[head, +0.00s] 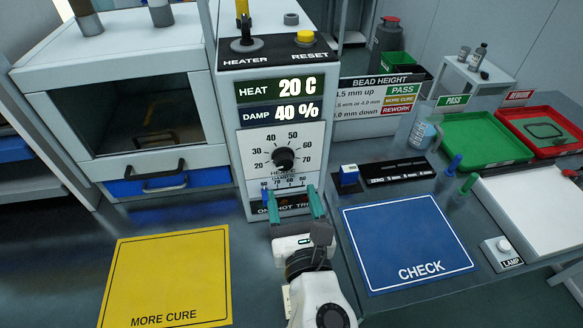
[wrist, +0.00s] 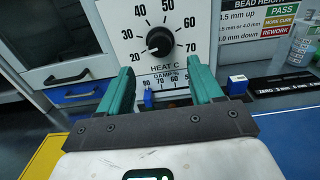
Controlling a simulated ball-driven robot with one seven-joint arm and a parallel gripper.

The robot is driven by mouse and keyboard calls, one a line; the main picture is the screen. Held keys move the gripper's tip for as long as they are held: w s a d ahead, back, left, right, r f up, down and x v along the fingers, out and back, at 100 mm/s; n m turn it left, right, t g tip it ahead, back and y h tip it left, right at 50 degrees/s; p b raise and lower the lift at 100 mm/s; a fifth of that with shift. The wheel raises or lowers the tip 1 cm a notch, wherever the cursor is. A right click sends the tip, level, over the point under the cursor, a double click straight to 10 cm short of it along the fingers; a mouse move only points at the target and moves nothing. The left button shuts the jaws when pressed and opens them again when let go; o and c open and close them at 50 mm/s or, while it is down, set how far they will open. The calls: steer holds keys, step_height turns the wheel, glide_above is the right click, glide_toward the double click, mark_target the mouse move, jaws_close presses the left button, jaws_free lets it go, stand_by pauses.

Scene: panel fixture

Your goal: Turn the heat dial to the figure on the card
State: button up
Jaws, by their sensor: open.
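The heat dial (head: 284,159) is a black round knob on the white front plate of the heater box, ringed by figures from 20 to 70. It also shows in the wrist view (wrist: 160,41), its pointer seemingly toward 20 at lower left. The heat display (head: 275,87) reads 20 C. My gripper (head: 289,190) is open and empty, just below and in front of the dial, not touching it. In the wrist view, its teal fingers (wrist: 161,70) stand either side below the knob. The bead height card (head: 379,103) shows millimetre limits; I see no heat figure on it.
A blue damp slider (wrist: 148,98) sits under the dial, near my left finger. The damp display (head: 279,114) reads 40 %. A heater lever (head: 245,38) and yellow reset button (head: 305,36) top the box. Yellow (head: 172,275) and blue (head: 405,240) mats lie either side.

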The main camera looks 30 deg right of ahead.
mark_target(285, 167)
steer(key=p+x, duration=0.1)
steer(key=x, duration=0.7)
steer(key=shift+c, duration=0.5)
steer(key=c, duration=1)
steer(key=shift+o, duration=0.2)
